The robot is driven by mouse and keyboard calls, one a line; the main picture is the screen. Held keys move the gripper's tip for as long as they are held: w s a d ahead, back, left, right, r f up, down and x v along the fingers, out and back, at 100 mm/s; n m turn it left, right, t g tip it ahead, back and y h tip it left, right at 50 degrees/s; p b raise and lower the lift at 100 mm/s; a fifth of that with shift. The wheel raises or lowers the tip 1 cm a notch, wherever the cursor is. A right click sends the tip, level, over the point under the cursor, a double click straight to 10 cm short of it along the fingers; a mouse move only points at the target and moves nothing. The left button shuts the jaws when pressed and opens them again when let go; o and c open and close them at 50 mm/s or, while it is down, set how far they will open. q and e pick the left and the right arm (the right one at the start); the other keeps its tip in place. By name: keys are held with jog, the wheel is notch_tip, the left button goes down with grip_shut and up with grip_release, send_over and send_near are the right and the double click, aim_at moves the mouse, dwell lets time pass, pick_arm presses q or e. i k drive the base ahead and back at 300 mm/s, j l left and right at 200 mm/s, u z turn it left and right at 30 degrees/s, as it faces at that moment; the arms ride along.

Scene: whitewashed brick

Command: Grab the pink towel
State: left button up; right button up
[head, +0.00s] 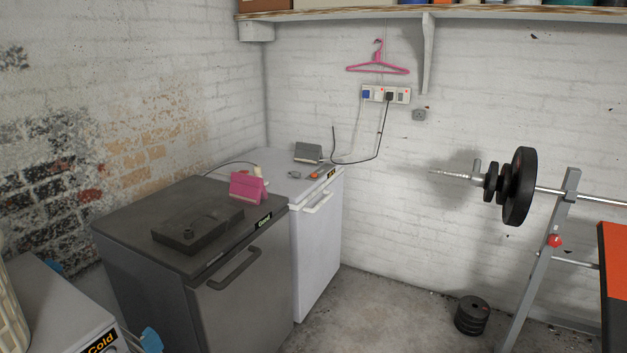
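A small pink folded thing (247,188), which I take for the pink towel, sits on top of the dark grey appliance (150,263), near its back right edge. It looks like a tilted, tent-like shape, and its far side is hidden. Neither of my grippers shows in the head view.
A flat dark box (197,228) lies on the grey appliance, in front and left of the pink thing. A white appliance (322,235) with small items and a cable stands beside it. A barbell (518,186) on a rack is at the right. Some floor (365,318) is bare.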

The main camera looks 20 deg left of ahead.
aim_at(244, 187)
jog(key=i+u, duration=0.15)
jog(key=i, duration=0.4)
jog(key=i+l+u, duration=0.15)
jog(key=i, duration=0.4)
jog(key=i+l+u, duration=0.1)
jog(key=i, duration=0.5)
